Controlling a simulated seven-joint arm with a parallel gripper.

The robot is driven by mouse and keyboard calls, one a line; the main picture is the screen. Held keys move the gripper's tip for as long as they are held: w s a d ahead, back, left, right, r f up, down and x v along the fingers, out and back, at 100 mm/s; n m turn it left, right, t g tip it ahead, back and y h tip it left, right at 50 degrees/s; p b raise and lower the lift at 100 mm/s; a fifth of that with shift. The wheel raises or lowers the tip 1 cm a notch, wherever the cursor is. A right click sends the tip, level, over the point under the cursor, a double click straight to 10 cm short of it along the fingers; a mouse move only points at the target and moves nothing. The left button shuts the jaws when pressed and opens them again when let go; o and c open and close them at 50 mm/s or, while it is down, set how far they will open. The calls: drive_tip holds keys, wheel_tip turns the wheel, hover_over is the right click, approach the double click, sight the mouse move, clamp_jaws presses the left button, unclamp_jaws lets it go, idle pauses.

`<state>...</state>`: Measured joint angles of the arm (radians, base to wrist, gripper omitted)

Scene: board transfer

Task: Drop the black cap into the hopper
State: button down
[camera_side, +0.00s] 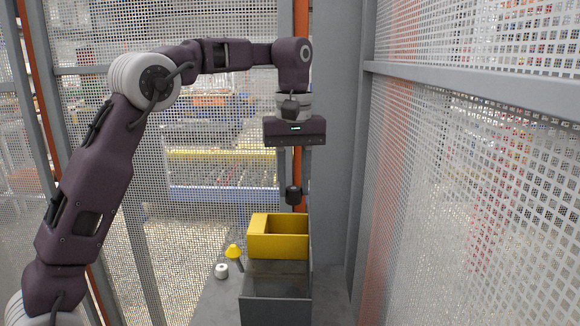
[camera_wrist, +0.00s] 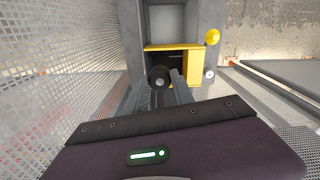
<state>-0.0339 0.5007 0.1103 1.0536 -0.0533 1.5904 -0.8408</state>
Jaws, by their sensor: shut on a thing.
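The black cap (camera_side: 293,195) is held between the fingertips of my gripper (camera_side: 294,187), which points straight down. In the wrist view the cap (camera_wrist: 159,77) shows at the fingers, over the left part of the yellow box (camera_wrist: 194,66). A dark grey open bin (camera_side: 275,311) stands in front of the yellow box. I cannot tell for sure which of the two is the hopper.
A yellow-topped knob-like piece (camera_side: 234,251) and a small white cylinder (camera_side: 221,271) stand left of the containers on the grey table (camera_side: 215,302). Perforated mesh panels (camera_side: 470,190) and a grey post (camera_side: 335,150) rise close on the right and behind.

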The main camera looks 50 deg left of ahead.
wheel_tip(320, 180, down, 6)
drive_tip(key=shift+f, duration=0.15)
drive_tip(key=c, duration=1)
unclamp_jaws()
wheel_tip(320, 180, up, 6)
drive_tip(key=shift+r, duration=0.6)
